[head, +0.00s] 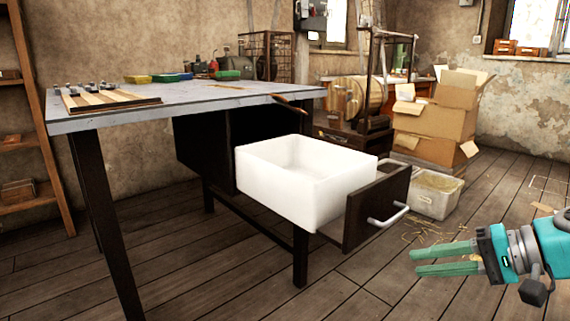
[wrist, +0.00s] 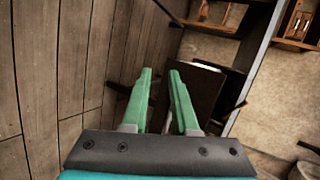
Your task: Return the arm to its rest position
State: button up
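My gripper (head: 413,262) is at the lower right of the head view, its two green fingers pointing left. It is in free air, clear of the desk. In the wrist view the fingers (wrist: 160,72) are apart with nothing between them, so it is open and empty. Part of my teal arm shows behind it; the rest is cut off by the right edge of the head view.
A desk (head: 215,96) stands at left. Cardboard boxes (head: 436,121) and a pale bin (head: 436,193) stand behind. Floor around my gripper is mostly open.

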jog(key=s+a+f+n+g+h+p, duration=0.2)
jog(key=s+a+g, duration=0.1)
jog(key=a, duration=0.4)
jog(key=s+a+f+n+g+h+p, duration=0.1)
jog(key=s+a+f+n+g+p, duration=0.15)
jog(key=a, duration=0.55)
jog(key=s+f+n+g+h+p, duration=0.1)
jog(key=s+f+g+h+p, duration=0.1)
jog(key=s, duration=0.4)
jog(key=s+d+f+n+g+h+p, duration=0.1)
jog(key=s+f+h+p, duration=0.1)
jog(key=s+h, duration=0.3)
jog(key=shift+s+d+f+n+g, duration=0.25)
jog(key=shift+s+f+n+g, duration=0.15)
jog(key=shift+s, duration=0.65)
